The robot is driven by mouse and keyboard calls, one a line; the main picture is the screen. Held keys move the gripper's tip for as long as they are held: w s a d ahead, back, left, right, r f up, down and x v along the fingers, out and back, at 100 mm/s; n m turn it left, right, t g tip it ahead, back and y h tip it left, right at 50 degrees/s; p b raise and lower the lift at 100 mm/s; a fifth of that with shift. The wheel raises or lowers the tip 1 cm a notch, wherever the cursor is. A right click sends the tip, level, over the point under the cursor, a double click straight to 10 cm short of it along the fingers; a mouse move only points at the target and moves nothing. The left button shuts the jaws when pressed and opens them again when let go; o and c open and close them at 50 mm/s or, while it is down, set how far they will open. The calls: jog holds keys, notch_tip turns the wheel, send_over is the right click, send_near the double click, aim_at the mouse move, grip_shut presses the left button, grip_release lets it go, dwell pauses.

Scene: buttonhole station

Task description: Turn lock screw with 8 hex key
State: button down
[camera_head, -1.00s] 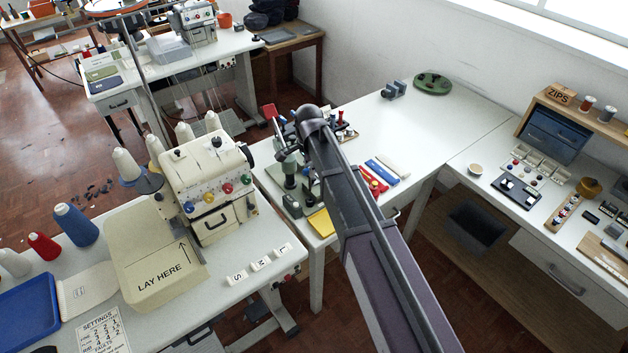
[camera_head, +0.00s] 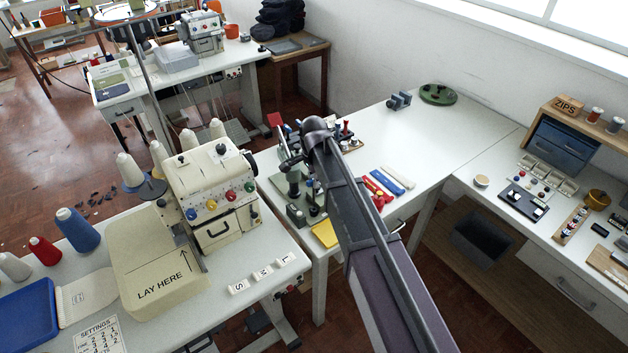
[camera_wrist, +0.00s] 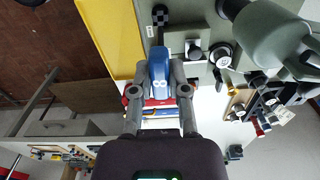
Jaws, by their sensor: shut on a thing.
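In the wrist view my gripper (camera_wrist: 160,84) is shut on a blue handle (camera_wrist: 161,72), which looks like that of the hex key. A dark part with a checkered round end (camera_wrist: 160,14) shows beyond the handle; I cannot tell whether it belongs to the key. A grey-green machine (camera_wrist: 265,35) stands to the right, with its grey base plate below. A black knob on a white square (camera_wrist: 194,51) and a round black knob with a pale ring (camera_wrist: 221,54) are beside the handle. I cannot tell which is the lock screw. In the head view my arm hides the gripper.
A yellow pad (camera_head: 325,233) lies at the table's front edge. Red, blue and white strips (camera_head: 383,182) lie right of my arm on the white table (camera_head: 420,135). A cream sewing machine (camera_head: 212,180) stands on the table at left. The back of the white table is largely clear.

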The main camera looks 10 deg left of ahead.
jog(key=shift+f+b, duration=1.5)
jog(key=shift+f, duration=0.2)
jog(key=shift+f+b, duration=0.8)
dwell(1.6)
